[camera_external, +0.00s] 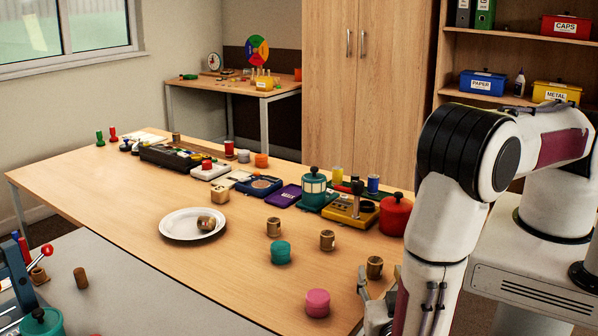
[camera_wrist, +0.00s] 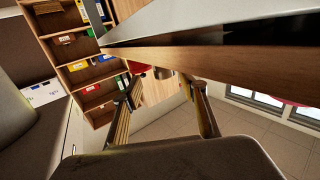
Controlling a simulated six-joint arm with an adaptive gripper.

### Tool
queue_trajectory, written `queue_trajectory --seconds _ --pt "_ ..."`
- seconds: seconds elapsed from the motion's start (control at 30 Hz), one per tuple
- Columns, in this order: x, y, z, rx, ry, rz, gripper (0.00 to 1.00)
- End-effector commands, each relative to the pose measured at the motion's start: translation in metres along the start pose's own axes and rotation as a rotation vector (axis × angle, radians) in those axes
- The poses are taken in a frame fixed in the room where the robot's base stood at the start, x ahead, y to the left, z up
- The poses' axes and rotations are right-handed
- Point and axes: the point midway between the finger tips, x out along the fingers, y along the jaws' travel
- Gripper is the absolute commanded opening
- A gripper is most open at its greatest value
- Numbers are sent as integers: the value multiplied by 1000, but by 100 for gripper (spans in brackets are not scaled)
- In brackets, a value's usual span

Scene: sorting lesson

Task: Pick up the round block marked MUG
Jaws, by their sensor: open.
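Several small brown round blocks are on the wooden table in the external view. One lies on its side on the white plate (camera_external: 178,229); this tipped block (camera_external: 206,223) is apart from the others. A second block (camera_external: 273,227), a third block (camera_external: 327,240) and a front block (camera_external: 374,267) stand right of the plate. Their markings are too small to read, so I cannot tell which says MUG. My gripper (camera_external: 378,287) is open beside the table's right edge, close to the front block, and partly hidden by my arm. In the wrist view the gripper (camera_wrist: 162,92) is empty.
A teal pot (camera_external: 281,253) and a pink pot (camera_external: 317,303) stand among the blocks. A red canister (camera_external: 395,214) stands behind the front block. More brown blocks (camera_external: 81,278) are on the grey surface at left. The table edge (camera_wrist: 220,58) crosses the wrist view.

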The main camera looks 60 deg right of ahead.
Motion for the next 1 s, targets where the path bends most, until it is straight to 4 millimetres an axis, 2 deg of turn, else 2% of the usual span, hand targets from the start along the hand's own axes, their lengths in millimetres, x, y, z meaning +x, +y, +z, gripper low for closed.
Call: queue_trajectory --seconds 0.43,0.83,1.0 --pt "5 -1 -1 0 0 1 42" --pt "43 -5 -5 -1 0 2 42" --pt "52 -5 -5 0 0 0 42"
